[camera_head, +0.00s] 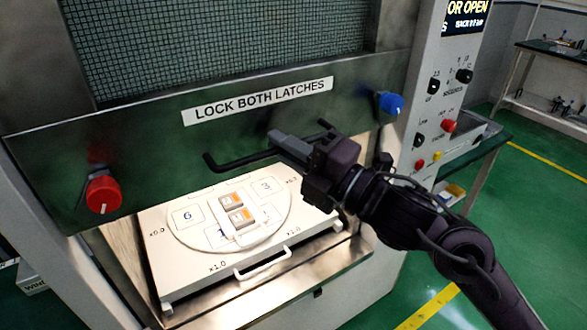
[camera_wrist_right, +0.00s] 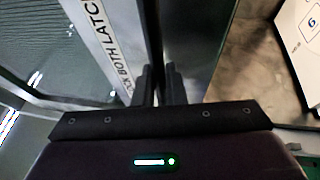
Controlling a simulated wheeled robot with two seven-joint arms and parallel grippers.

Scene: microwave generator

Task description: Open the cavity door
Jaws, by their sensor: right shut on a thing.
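The cavity door (camera_head: 150,125) is a dark metal panel with a mesh window and a "LOCK BOTH LATCHES" label. Its lower edge stands above the cavity opening, so the inside shows below it. A black bar handle (camera_head: 240,160) runs along the door's lower part. My right gripper (camera_head: 285,143) is shut on this handle near its middle-right part. A red latch knob (camera_head: 103,194) is at left and a blue latch knob (camera_head: 390,104) at right. My left gripper is not in view.
A white tray (camera_head: 185,275) with a round plate and small blocks lies under the door, its front handle facing me. A control panel (camera_head: 440,100) with knobs and a partly cut-off display reading "OR OPEN" stands at right. Green floor is free at far right.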

